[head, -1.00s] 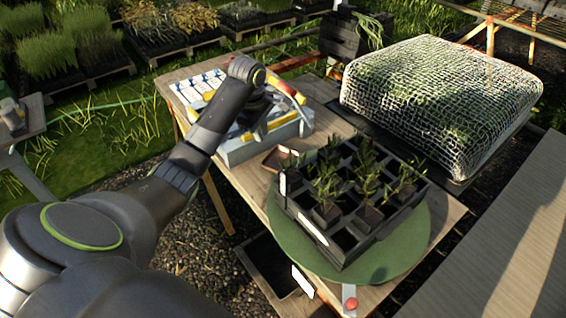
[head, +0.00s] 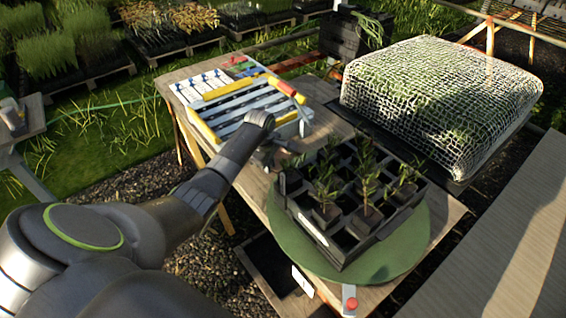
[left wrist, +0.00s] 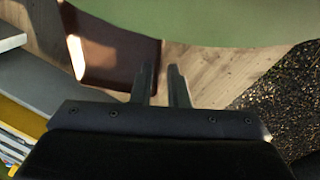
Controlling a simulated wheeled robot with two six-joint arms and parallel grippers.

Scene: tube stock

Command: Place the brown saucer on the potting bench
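The brown saucer (left wrist: 112,50) is a square, dark red-brown dish lying on the potting bench (left wrist: 208,72). It shows in the left wrist view beside the green disc; in the head view my left arm mostly hides it. My left gripper (left wrist: 161,72) is over the saucer's right edge in the wrist view, its two fingers slightly apart with a gap between them. In the head view the left gripper (head: 283,148) is low between the crate and the plant tray. The potting bench (head: 447,212) is wooden. My right gripper is not in view.
A black plant tray (head: 345,252) with several seedlings stands on a round green disc (head: 412,240). A grey-blue crate with yellow parts (head: 240,103) is behind the gripper. A netted mound (head: 440,100) is at the right. The far right bench area is partly bare.

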